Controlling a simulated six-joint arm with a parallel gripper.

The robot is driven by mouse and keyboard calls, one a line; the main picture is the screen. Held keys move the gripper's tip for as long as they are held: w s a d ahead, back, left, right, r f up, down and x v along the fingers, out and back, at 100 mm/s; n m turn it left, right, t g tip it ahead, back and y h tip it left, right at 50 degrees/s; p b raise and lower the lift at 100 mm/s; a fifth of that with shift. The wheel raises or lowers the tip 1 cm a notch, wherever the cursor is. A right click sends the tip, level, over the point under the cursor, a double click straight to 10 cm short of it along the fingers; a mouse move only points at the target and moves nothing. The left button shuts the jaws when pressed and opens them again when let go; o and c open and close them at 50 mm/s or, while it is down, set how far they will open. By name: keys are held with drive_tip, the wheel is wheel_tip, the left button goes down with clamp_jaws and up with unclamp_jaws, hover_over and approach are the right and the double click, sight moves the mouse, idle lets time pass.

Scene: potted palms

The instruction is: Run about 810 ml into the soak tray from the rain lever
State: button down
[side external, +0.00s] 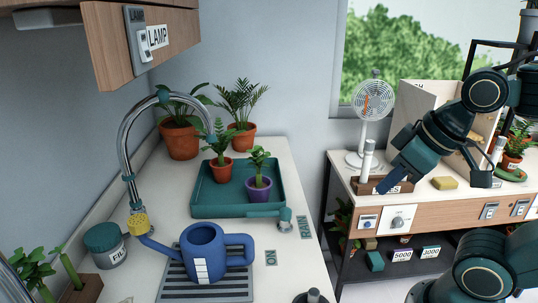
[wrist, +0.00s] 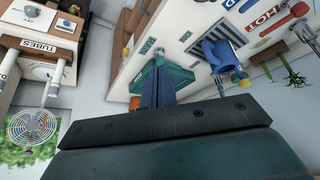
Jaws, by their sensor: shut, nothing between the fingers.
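The soak tray (side external: 208,208) is a shallow teal tray on the white counter, holding a plant in a terracotta pot (side external: 220,168) and one in a purple pot (side external: 257,190). No water shows in it. The rain lever (side external: 265,213) is teal, at the tray's front right corner; its handle points left, away from the ON label (side external: 271,257). A RAIN label (side external: 305,227) lies beside it. My gripper (side external: 384,188) is shut and empty, right of the tray over the bench. In the wrist view my gripper (wrist: 158,70) partly hides the teal tray (wrist: 180,79).
A blue watering can (side external: 203,247) stands on a drain grate (side external: 180,288) under the curved tap (side external: 125,150). A FILL jar (side external: 106,243) stands at left. A fan (side external: 372,105) and wooden bench (side external: 450,200) are at right. A gap separates counter and bench.

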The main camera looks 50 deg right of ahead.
idle(0.4)
drive_tip(key=c, duration=1.6)
unclamp_jaws()
drive_tip(key=shift+o, duration=1.3)
drive_tip(key=shift+w+r, duration=0.15)
drive_tip(key=shift+w, duration=0.05)
drive_tip(key=w+a+r+n+g+y, duration=0.1)
drive_tip(key=w+r+n+g, duration=0.1)
drive_tip(key=w, duration=0.6)
drive_tip(key=w+a+r+n+g, duration=0.2)
drive_tip(key=w, duration=0.6)
drive_tip(key=w+d+f+n+g, duration=0.1)
drive_tip(key=w+f+n, duration=0.1)
drive_tip(key=w+f, duration=0.3)
drive_tip(key=w+d+f+n+g, duration=0.1)
drive_tip(key=w+f+n+g, duration=0.1)
drive_tip(key=w, duration=0.8)
wheel_tip(320, 180, down, 3)
drive_tip(key=shift+d+r+n+y, duration=0.15)
drive_tip(key=shift+d+n+y, duration=0.2)
drive_tip(key=shift+n, duration=0.15)
